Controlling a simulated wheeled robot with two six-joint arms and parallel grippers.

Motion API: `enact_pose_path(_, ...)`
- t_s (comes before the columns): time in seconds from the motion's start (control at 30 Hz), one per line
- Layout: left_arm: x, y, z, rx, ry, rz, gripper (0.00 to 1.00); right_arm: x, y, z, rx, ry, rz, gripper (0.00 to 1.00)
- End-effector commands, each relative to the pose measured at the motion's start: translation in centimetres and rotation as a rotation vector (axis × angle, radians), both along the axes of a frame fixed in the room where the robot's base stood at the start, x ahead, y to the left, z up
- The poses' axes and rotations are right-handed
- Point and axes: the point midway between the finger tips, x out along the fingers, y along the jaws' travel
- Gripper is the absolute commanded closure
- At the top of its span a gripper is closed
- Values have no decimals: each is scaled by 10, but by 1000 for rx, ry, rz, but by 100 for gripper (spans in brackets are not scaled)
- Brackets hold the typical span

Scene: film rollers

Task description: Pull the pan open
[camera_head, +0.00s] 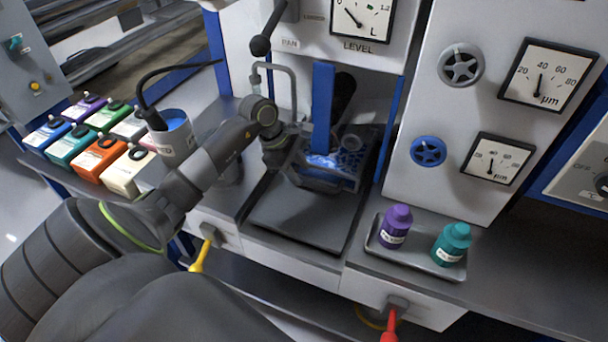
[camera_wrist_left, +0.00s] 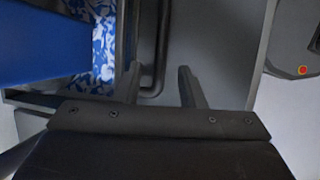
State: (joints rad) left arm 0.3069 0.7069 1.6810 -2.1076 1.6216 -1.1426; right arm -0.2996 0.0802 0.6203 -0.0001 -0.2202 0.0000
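The pan (camera_head: 345,183) is a dark tray with a blue-and-white patterned inside, set in the machine bay under the level gauge. A blue upright plate (camera_head: 322,105) stands over it. My left gripper (camera_head: 294,160) is at the pan's left side, its fingers hard to make out in the head view. In the left wrist view the fingers (camera_wrist_left: 160,88) are apart. A dark bar loop (camera_wrist_left: 164,40), seemingly the pan's handle, reaches between them, close to the left finger; I cannot tell whether they touch. The patterned surface (camera_wrist_left: 104,45) lies left of it. My right gripper is not in view.
A black-knobbed lever (camera_head: 262,45) is by the PAN label. A small tray (camera_head: 412,262) with purple (camera_head: 396,227) and teal (camera_head: 452,245) bottles sits right. Several colored containers (camera_head: 97,155) and a grey cup (camera_head: 174,140) stand left. The dark plate (camera_head: 300,215) before the pan is clear.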

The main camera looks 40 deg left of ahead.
Motion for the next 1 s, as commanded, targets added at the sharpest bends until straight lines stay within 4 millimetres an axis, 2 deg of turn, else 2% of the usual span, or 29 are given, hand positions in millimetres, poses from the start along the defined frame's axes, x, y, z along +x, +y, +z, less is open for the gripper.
enact_pose_path(0.1,4,-7,-15,-5,2,0,64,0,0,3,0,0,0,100)
enact_pose_path(0.23,8,-10,-26,-2,1,0,64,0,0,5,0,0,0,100)
enact_pose_path(0.6,9,-12,-32,0,0,0,64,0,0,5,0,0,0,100)
enact_pose_path(0.9,9,-12,-31,0,0,0,100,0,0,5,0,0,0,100)
enact_pose_path(1.0,9,-12,-31,0,0,0,100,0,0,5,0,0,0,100)
